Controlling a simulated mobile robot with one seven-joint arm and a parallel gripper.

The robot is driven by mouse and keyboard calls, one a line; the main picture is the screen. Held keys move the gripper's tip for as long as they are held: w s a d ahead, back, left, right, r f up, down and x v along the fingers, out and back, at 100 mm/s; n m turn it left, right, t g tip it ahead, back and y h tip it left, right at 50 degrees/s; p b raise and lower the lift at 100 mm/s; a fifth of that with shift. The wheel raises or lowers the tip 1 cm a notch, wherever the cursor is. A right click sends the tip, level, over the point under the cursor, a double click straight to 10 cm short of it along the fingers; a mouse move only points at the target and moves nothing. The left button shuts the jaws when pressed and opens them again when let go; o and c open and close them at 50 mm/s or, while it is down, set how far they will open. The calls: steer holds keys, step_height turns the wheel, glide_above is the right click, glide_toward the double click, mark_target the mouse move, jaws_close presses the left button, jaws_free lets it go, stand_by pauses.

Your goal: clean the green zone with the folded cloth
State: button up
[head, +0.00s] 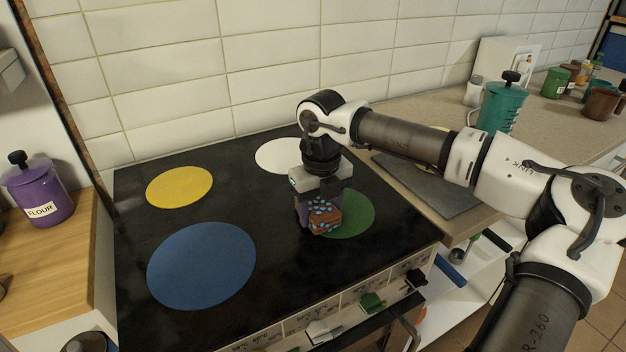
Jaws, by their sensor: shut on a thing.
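The green zone (357,217) is a flat green disc on the right front of the black stovetop (270,262). My gripper (318,214) points down at the left edge of this disc. It is shut on the folded cloth (325,221), which is reddish brown with light blue spots. The cloth and gripper cover the left part of the green disc. I cannot tell whether the cloth touches the surface.
A blue disc (202,266), a yellow disc (179,187) and a white disc (276,156) also mark the stovetop. A purple flour canister (38,190) stands on the left counter. A teal pot (501,106) stands on the right counter. A tiled wall (160,75) rises behind.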

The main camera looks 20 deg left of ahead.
step_height(320, 180, up, 4)
steer(key=shift+w+d+f+p, duration=0.1)
steer(key=shift+w+p, duration=0.05)
steer(key=shift+p, duration=0.55)
steer(key=shift+r+p, duration=1.2)
steer(key=shift+r, duration=1.05)
steer(key=shift+f, duration=0.1)
